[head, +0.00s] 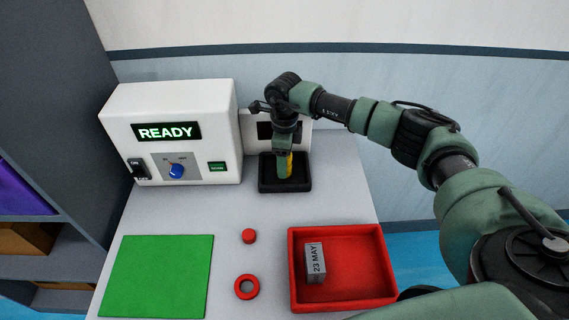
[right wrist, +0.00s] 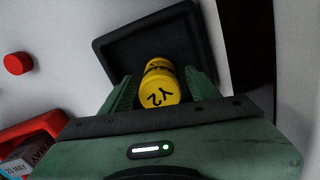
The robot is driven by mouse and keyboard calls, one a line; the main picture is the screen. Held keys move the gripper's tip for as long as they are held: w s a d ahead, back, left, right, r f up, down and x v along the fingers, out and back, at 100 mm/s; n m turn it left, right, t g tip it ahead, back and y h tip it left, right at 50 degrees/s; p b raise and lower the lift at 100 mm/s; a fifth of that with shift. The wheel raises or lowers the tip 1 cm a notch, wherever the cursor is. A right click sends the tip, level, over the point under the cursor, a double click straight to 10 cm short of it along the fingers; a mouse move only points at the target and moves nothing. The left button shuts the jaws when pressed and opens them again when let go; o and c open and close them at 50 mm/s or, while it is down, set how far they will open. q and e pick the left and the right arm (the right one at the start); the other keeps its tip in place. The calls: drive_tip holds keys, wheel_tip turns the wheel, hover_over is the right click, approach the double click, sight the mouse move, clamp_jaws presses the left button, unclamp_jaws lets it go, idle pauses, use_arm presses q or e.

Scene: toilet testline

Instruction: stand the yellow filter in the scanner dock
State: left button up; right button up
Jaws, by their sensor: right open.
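The yellow filter (right wrist: 160,82), marked Y2, stands in the black scanner dock (right wrist: 112,42), as far as the right wrist view shows. In the head view a strip of the filter (head: 290,163) shows beside my gripper, above the dock (head: 297,186). My right gripper (head: 284,170) is over the dock, pointing down. In the right wrist view its fingers (right wrist: 160,92) are open, one on each side of the filter. The filter's base is mostly hidden. My left gripper is not in view.
A white machine (head: 220,110) reading READY stands left of the dock. A red tray (head: 360,293) holds a grey box (head: 316,262) marked 23 MAY. A red cap (head: 249,236), a red ring (head: 247,287) and a green mat (head: 160,275) lie in front.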

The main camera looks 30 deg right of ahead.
wheel_tip(320, 180, up, 11)
drive_tip(key=shift+f+b, duration=0.2)
drive_tip(key=shift+b, duration=0.55)
drive_tip(key=shift+f, duration=0.1)
